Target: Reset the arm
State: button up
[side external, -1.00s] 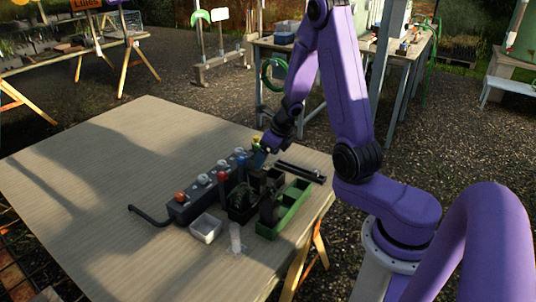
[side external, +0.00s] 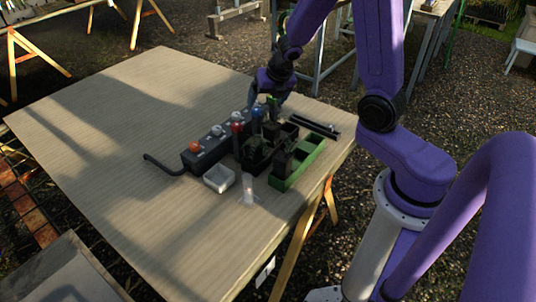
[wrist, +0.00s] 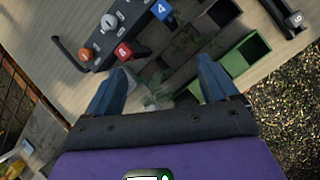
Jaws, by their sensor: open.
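My gripper (side external: 268,96) hangs over the far end of a dark box with knobs (side external: 205,152) on the table. In the wrist view my gripper (wrist: 160,85) has two blue fingers spread wide, with nothing held between them. The dark box (wrist: 98,42) shows there with an orange knob (wrist: 86,54) and a white knob (wrist: 108,22). A red numbered cap (wrist: 123,52) and a blue numbered cap (wrist: 162,9) stand beside it. I cannot tell the gripper's exact height above these things.
A green tray (side external: 304,175), dark compartments, a white dish (side external: 219,178) and a clear upright piece (side external: 247,188) stand near the table's front right. A black bar (side external: 315,128) lies behind the tray. A bent black rod (side external: 160,165) extends left. The table's left half (side external: 105,130) is clear.

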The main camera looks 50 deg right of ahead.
jog(key=s+a+r+m+g, duration=0.1)
jog(key=s+a+r+m, duration=0.4)
jog(key=s+a+m, duration=0.45)
jog(key=s+a+r+m+g+y, duration=0.1)
jog(key=s+a+m+g, duration=0.1)
jog(key=s, duration=0.7)
jog(key=s+a+r+m+g+y, duration=0.1)
jog(key=s+a+m, duration=0.1)
jog(key=s+m, duration=0.3)
jog(key=s, duration=0.4)
jog(key=shift+s+a+r+g, duration=0.15)
jog(key=shift+s+a+g, duration=0.1)
jog(key=shift+s+g, duration=0.15)
jog(key=shift+w, duration=0.1)
